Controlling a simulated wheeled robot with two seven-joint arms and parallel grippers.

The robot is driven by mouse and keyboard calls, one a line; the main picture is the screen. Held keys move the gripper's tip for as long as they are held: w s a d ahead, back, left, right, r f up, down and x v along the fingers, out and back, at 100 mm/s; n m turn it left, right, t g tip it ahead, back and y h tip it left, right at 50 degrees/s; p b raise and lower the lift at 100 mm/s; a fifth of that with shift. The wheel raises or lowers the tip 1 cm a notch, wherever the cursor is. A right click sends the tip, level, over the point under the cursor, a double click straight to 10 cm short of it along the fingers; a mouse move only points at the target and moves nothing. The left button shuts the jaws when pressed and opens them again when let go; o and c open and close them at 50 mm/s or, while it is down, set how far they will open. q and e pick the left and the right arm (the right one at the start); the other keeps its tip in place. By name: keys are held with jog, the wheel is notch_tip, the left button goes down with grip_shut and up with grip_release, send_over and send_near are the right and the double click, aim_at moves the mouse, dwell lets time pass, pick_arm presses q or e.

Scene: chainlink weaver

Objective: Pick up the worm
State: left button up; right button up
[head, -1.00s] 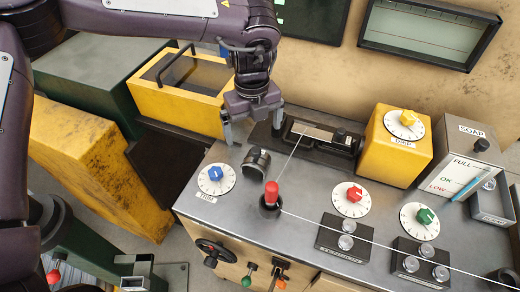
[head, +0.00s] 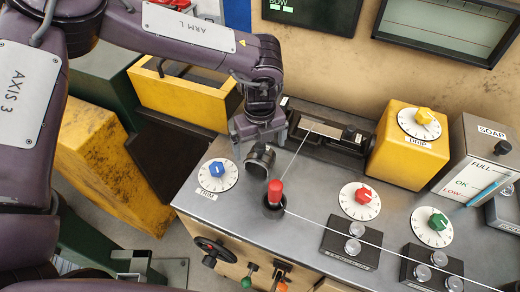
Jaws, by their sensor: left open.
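No piece is labelled as the worm. A short dark ribbed cylinder (head: 259,160) on the grey bench top may be it, but I cannot tell for sure. It lies between the blue-knob dial and the black slotted fixture. My left gripper (head: 261,143) is open and empty, pointing down just above and behind this dark piece. Its fingers are apart, and whether they touch the piece is unclear. The gripper and wrist hide part of the bench behind. My right gripper is not in view.
A red-topped post (head: 274,192) stands just in front, with a thin wire running through it. The blue-knob dial (head: 217,176) is to the left. The black fixture (head: 338,150) and yellow DRIP box (head: 409,145) stand to the right. A yellow bin (head: 180,103) is behind left.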

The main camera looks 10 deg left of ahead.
pick_arm(q)
jog(key=shift+w+f, duration=0.15)
jog(key=shift+f, duration=0.7)
jog(key=shift+r, duration=0.1)
jog(key=c, duration=1.2)
jog(key=shift+c, duration=0.2)
